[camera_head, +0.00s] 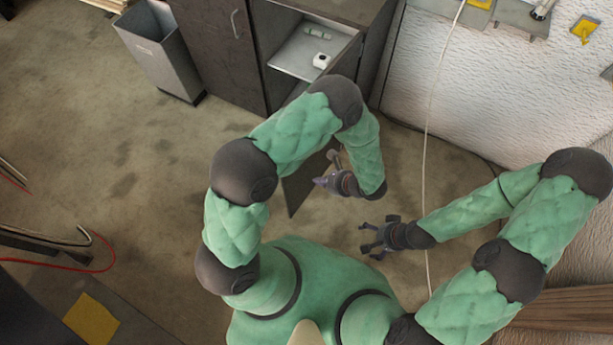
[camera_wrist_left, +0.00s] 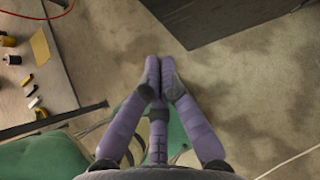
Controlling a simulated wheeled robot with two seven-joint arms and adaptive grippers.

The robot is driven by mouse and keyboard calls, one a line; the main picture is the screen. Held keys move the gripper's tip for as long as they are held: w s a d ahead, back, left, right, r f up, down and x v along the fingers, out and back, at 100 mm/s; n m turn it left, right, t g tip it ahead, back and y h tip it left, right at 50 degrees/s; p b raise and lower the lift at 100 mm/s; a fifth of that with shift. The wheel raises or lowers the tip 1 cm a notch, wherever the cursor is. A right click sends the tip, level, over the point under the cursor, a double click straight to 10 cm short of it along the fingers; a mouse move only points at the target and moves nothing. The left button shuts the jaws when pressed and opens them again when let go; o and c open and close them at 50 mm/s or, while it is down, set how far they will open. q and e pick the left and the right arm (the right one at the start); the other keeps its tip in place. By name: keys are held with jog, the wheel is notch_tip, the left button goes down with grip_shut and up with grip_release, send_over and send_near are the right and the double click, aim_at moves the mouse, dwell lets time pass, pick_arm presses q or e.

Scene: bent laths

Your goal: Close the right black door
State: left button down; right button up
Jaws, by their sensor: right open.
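The right black door (camera_head: 298,190) stands open, swung out from the dark cabinet (camera_head: 240,65). My left arm hides much of it in the head view. Its dark panel (camera_wrist_left: 225,18) also shows at the top of the left wrist view. My left gripper (camera_head: 322,182) is beside the door panel, to its right in the head view. In the left wrist view its purple fingers (camera_wrist_left: 160,72) meet at the tips with nothing between them, and floor shows between them and the panel. My right gripper (camera_head: 368,238) is open and empty, lower right of the left one.
The cabinet's left door (camera_head: 215,45) is closed, with a pale handle. Small white items (camera_head: 320,60) sit on the open compartment's shelf (camera_head: 290,62). A grey bin (camera_head: 160,55) stands left of the cabinet. A white cable (camera_head: 426,150) hangs at right.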

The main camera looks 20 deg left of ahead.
pick_arm(q)
jog(key=w+a+f+b, duration=0.2)
jog(key=a+f, duration=0.4)
jog(key=a, duration=0.4)
jog(key=shift+w+a+f, duration=0.35)
jog(key=shift+w+f, duration=0.05)
jog(key=shift+w, duration=0.05)
